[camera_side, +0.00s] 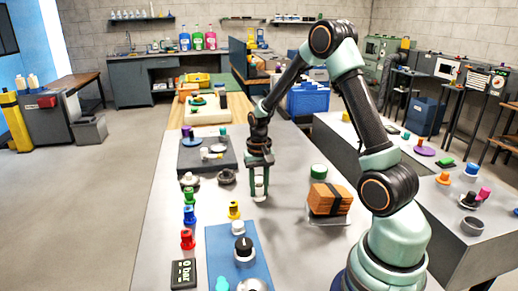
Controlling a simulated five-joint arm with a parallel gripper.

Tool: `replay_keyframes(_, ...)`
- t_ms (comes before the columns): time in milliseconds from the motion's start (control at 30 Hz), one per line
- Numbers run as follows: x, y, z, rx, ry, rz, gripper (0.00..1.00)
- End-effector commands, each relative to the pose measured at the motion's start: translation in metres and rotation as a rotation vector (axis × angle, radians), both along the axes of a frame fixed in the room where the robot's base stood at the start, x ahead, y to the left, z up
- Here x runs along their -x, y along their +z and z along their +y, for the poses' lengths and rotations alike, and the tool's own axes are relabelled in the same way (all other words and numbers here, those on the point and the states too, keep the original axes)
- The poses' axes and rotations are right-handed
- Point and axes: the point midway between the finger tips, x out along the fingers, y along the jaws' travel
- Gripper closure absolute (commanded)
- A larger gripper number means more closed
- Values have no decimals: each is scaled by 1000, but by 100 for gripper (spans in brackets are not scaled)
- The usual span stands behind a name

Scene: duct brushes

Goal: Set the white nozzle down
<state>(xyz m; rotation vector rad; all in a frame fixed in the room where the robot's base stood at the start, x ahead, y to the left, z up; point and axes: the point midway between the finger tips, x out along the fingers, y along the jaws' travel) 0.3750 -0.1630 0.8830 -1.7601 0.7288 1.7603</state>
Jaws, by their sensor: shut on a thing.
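My gripper (260,178) points straight down over the middle of the grey table. It is shut on the white nozzle (260,190), a small pale piece between its fingers. The nozzle is upright, and its lower end is at or just above the table top; I cannot tell whether it touches. The fingers hide part of the nozzle.
A dark tray (190,162) with small parts lies left of my gripper. A dark ring (227,177) is close on the left. A wooden block with a black band (331,200) stands to the right, near a green-topped cap (318,171). A blue mat (216,240) lies in front.

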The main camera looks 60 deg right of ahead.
Motion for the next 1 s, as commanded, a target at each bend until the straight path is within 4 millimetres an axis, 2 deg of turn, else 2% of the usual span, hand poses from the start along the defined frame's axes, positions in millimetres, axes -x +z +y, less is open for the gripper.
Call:
replay_keyframes(367, 1, -40, 0, -1, 0, 2, 100)
replay_keyframes(767, 0, -44, 0, 0, 0, 0, 100)
replay_keyframes(800, 0, -45, 0, 0, 0, 0, 62)
replay_keyframes(867, 0, -44, 0, 0, 0, 0, 39)
replay_keyframes(900, 0, -44, 0, 0, 0, 0, 36)
replay_keyframes(1000, 0, -44, 0, 0, 0, 0, 36)
